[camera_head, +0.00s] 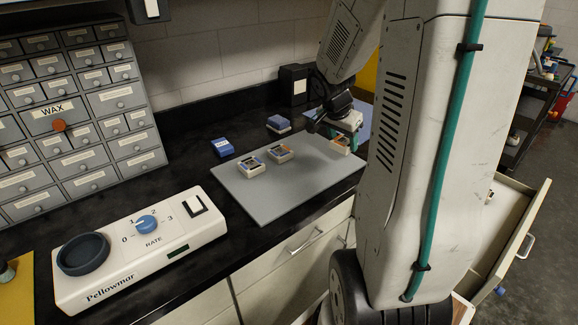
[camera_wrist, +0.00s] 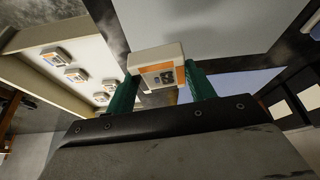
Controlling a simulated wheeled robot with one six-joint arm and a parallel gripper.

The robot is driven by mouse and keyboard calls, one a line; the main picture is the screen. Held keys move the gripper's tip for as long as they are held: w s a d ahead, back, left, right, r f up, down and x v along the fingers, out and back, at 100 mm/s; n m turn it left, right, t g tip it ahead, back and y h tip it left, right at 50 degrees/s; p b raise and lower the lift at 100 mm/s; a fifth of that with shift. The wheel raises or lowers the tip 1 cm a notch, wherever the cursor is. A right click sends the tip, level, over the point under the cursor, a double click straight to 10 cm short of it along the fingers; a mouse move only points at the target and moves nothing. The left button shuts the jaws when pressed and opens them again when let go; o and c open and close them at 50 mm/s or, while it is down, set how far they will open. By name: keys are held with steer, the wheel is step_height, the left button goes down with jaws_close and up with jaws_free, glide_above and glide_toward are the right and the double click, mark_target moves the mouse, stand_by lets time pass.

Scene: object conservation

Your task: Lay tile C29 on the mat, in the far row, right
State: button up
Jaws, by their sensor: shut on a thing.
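My gripper (camera_head: 343,135) is shut on a white tile with an orange-edged picture face. The held tile (camera_wrist: 158,68) shows between the green fingers in the wrist view; no C29 mark is legible on it. In the head view the held tile (camera_head: 340,146) is at the right far corner of the grey mat (camera_head: 275,200). I cannot tell whether it touches the mat. Two picture tiles lie side by side on the mat's far left part: a left one (camera_head: 250,166) and a right one (camera_head: 280,153). My arm hides part of the mat's right side.
Two blue-topped blocks, one nearer (camera_head: 222,148) and one farther (camera_head: 278,124), lie on the black bench behind the mat. A white Pellowmar device (camera_head: 140,255) stands at the left front. An open drawer (camera_head: 520,215) is at the right; several tiles (camera_wrist: 75,75) lie in it.

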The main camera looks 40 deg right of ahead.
steer(key=shift+s+d+f+m, duration=0.15)
steer(key=shift+s+d+m, duration=0.35)
steer(key=shift+d, duration=0.5)
glide_above(306, 145)
steer(key=a, duration=0.2)
steer(key=shift+s+d+f, duration=0.15)
steer(key=shift+f, duration=0.25)
steer(key=shift+s+d+f, duration=0.1)
steer(key=shift+s+f, duration=0.05)
steer(key=shift+f, duration=0.2)
steer(key=shift+w+f, duration=0.15)
steer(key=shift+f, duration=0.75)
steer(key=shift+w+f, duration=0.1)
steer(key=shift+f, duration=0.8)
steer(key=o, duration=1.2)
steer(key=shift+f, duration=0.15)
